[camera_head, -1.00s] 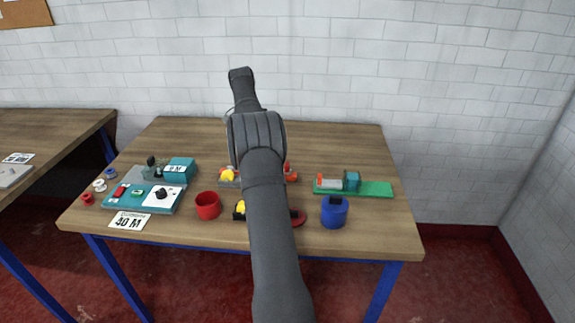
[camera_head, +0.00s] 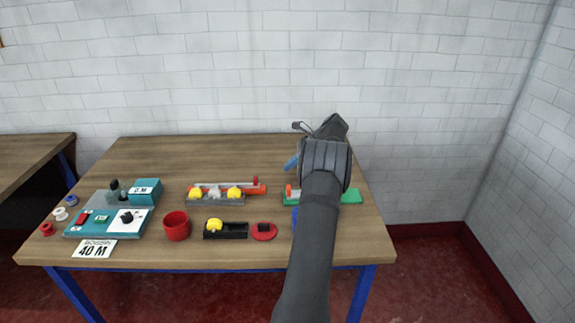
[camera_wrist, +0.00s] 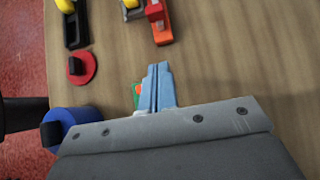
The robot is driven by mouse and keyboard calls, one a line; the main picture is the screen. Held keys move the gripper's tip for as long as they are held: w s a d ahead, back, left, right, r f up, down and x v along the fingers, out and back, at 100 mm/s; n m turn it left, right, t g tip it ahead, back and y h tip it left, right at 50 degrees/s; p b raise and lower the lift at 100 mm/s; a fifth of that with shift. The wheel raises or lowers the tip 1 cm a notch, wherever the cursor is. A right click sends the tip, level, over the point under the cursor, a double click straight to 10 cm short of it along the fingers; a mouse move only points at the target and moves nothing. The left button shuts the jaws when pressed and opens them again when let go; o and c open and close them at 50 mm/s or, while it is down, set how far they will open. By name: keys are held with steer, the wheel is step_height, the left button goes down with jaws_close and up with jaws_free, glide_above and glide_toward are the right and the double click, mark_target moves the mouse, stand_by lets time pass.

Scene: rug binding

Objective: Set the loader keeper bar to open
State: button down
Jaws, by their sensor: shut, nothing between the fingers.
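No part is labelled as the loader keeper bar, and I cannot tell its setting. One fixture (camera_head: 217,199) has a grey base, yellow pieces, an orange-red bar (camera_head: 250,190) and a small red upright at its right end. The orange-red bar's end also shows at the top of the wrist view (camera_wrist: 162,33). A green-based fixture (camera_head: 335,197) with an orange end piece (camera_head: 292,191) is partly hidden behind my arm. My gripper (camera_head: 290,163) is above the table near the green fixture. Its blue fingers (camera_wrist: 158,68) are shut and empty, covering most of that fixture in the wrist view.
A red cup (camera_head: 176,228), a black tray (camera_head: 236,231) with a yellow piece and a red disc (camera_head: 264,232) stand in front. A blue container (camera_wrist: 75,121) is left of my fingers in the wrist view. A teal control panel (camera_head: 108,220) is at the left. The table's back is clear.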

mark_target(256, 178)
steer(key=x, duration=0.7)
steer(key=shift+a+f, duration=0.1)
steer(key=shift+a, duration=1.95)
steer(key=shift+a, duration=1.8)
steer(key=d, duration=0.5)
steer(key=v, duration=1)
steer(key=shift+a, duration=0.1)
